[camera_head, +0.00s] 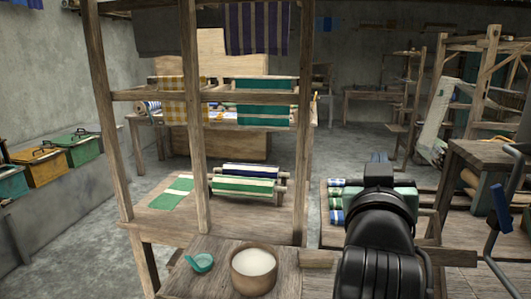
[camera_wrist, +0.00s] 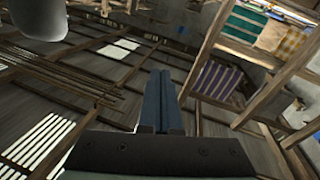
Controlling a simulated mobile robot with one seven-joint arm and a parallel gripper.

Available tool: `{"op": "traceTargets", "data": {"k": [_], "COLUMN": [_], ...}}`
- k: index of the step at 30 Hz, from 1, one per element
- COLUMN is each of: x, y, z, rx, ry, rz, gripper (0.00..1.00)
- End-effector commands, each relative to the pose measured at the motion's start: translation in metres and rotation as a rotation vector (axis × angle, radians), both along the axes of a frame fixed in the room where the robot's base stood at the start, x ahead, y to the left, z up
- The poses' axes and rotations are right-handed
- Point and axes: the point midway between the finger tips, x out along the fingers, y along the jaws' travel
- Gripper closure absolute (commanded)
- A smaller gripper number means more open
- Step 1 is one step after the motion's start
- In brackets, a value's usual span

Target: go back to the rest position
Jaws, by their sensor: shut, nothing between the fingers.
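My gripper (camera_wrist: 162,100) shows in the wrist view as two dark blue-grey fingers side by side, shut with nothing between them. The fingers stand out against the wooden roof beams (camera_wrist: 100,90) and away from any object. In the head view my black arm rises at the lower right, in front of the loom's right side. Its upper end hides part of the ground behind it, and the fingers are hard to make out there.
A wooden loom frame (camera_head: 104,110) stands ahead, with striped cloth (camera_head: 258,27) hanging on it. A bowl of white contents (camera_head: 254,268) and a small teal dish (camera_head: 200,262) rest on a wooden surface in front. Coloured boxes (camera_head: 75,147) line the left wall. Rolled cloths (camera_head: 336,202) lie beside my arm.

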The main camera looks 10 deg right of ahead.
Motion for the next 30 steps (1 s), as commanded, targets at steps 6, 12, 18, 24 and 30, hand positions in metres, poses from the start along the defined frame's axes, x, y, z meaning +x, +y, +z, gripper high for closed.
{"op": "traceTargets", "data": {"k": [6, 12, 18, 24, 30], "x": [-0.041, -0.106, -0.145, -0.148, -0.148], "y": [0.121, 0.200, 0.230, 0.232, 0.232], "z": [0.117, 0.187, 0.213, 0.214, 0.214], "rx": [-0.048, -0.045, -0.033, -0.032, -0.032], "ry": [-0.359, -0.629, -0.755, -0.762, -0.762], "rz": [0.260, 0.471, 0.570, 0.577, 0.577], "gripper": [1.00, 1.00, 1.00, 1.00, 1.00]}}
